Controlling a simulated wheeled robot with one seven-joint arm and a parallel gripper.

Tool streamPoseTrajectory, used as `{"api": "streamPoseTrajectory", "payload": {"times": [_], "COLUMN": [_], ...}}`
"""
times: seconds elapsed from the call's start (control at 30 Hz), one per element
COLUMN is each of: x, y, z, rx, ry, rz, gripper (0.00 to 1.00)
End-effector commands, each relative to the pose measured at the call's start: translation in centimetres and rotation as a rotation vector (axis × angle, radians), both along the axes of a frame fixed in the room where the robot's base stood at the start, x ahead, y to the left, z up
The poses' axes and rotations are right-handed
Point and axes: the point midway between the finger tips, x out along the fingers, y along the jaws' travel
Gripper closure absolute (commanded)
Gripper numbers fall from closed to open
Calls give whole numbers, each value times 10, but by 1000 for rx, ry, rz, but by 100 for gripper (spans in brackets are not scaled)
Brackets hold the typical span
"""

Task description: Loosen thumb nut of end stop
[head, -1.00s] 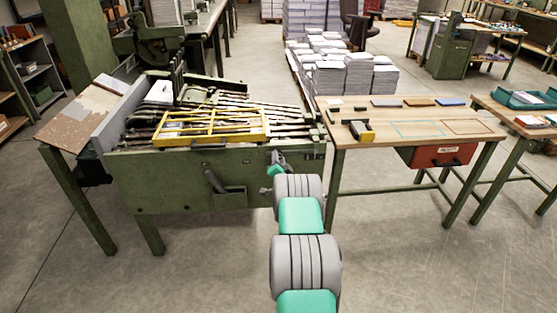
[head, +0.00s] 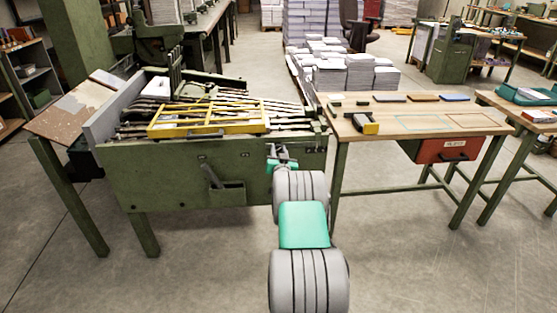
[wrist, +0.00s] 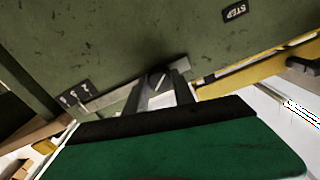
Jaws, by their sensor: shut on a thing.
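The green machine (head: 180,175) stands in front of me, and my arm reaches to its right front corner. My gripper (head: 283,152) is small and partly hidden by my wrist in the head view. In the wrist view, the two dark fingers of my gripper (wrist: 162,92) stand on either side of a small round grey thumb nut (wrist: 158,80) and are shut on it. The nut sits by a grey metal bar (wrist: 112,95), apparently the end stop, running slantwise along the green panel. The nut's far side and threads are hidden.
A "STEP" label (wrist: 235,12) and a small dark switch plate (wrist: 75,95) are on the panel. A yellow guard frame (head: 245,127) lies over the machine's rods. A wooden workbench (head: 470,123) with a red drawer (head: 440,149) stands close on the right. The floor in front is clear.

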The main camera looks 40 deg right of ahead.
Motion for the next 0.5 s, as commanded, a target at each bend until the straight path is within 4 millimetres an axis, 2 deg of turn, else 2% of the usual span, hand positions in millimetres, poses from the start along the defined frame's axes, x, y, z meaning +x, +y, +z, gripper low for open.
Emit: {"api": "streamPoseTrajectory", "payload": {"times": [0.03,0.5], "x": [0,0], "y": [0,0], "z": [-6,-6], "rx": [-37,-404], "ry": [24,276], "rz": [0,0], "gripper": [100,100]}}
